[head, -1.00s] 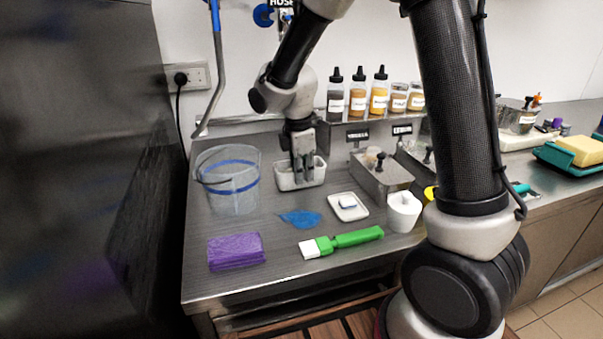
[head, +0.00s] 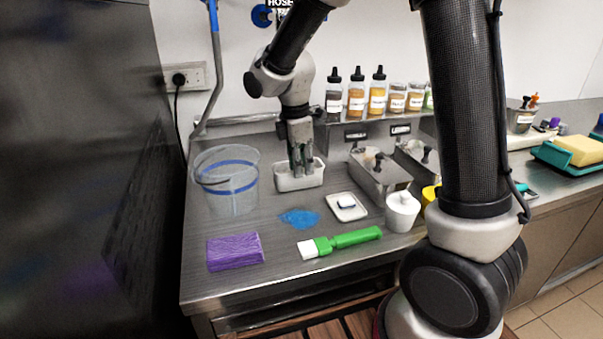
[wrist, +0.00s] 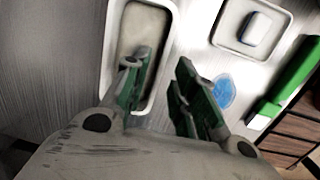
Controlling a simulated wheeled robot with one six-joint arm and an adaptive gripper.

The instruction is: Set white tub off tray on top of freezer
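A white rectangular tub (head: 284,183) stands on the steel counter at the back; no tray shows under it. In the wrist view the tub (wrist: 113,45) is at the upper left, with a greyish inside. My gripper (head: 302,173) points down at the tub. In the wrist view my gripper (wrist: 160,80) is open, with a gap between its green-padded fingers. The left finger is over the tub's inside and the right one outside its long wall. I cannot tell whether either touches. A small white tray (head: 358,213) holds a white block with a blue edge.
A clear bucket (head: 232,193) stands left of the tub. A blue patch (head: 299,218), purple cloth (head: 235,251), green-handled brush (head: 345,240) and white container (head: 402,213) lie or stand nearer. Steel bins (head: 378,180) are right; a dark steel cabinet (head: 80,170) rises left.

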